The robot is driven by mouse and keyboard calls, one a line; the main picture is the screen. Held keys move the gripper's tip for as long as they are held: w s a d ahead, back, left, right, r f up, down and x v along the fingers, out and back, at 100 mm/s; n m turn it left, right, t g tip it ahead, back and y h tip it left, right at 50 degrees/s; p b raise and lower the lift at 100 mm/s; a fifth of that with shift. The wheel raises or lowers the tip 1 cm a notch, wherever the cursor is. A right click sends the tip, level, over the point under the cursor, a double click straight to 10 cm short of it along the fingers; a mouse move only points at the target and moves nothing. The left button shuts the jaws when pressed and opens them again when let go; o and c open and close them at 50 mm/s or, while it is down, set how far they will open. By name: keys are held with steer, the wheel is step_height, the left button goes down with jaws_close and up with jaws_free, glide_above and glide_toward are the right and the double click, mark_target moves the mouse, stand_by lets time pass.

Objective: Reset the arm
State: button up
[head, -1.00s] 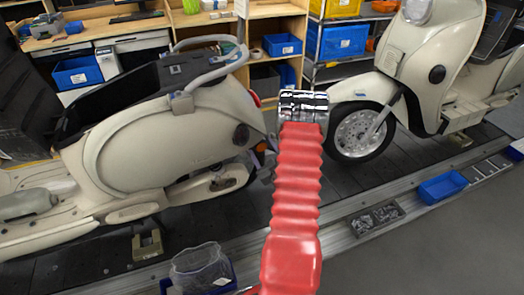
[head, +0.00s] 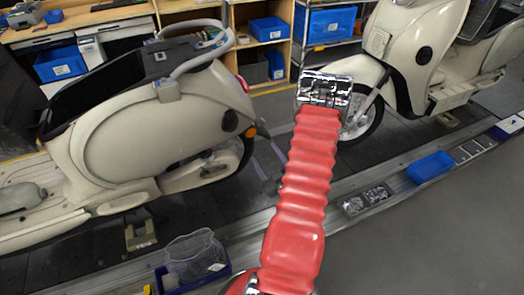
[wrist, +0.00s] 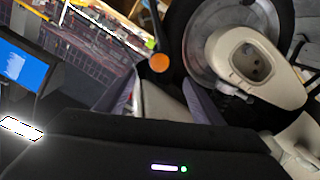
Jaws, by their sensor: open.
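My arm reaches up from the bottom of the head view in a red ribbed sleeve, ending in a chrome joint. My gripper itself is hidden there behind the arm's end. In the wrist view my gripper (wrist: 160,84) shows as two dark fingers, spread apart with nothing held between them. Beyond them are a scooter's dark wheel (wrist: 180,28) and pale hub cover (wrist: 252,62), with an orange reflector (wrist: 159,63). The gap between fingers and scooter is hard to judge.
A cream scooter (head: 150,130) stands left on the dark slat conveyor, another (head: 420,60) on the right. Along the conveyor's near edge sit a blue bin with a clear bag (head: 195,258), a parts tray (head: 365,198) and a blue tray (head: 430,167). Shelves stand behind; grey floor is clear at lower right.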

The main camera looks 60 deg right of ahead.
steer(key=shift+s+a, duration=0.15)
steer(key=shift+s, duration=0.1)
stand_by(0.5)
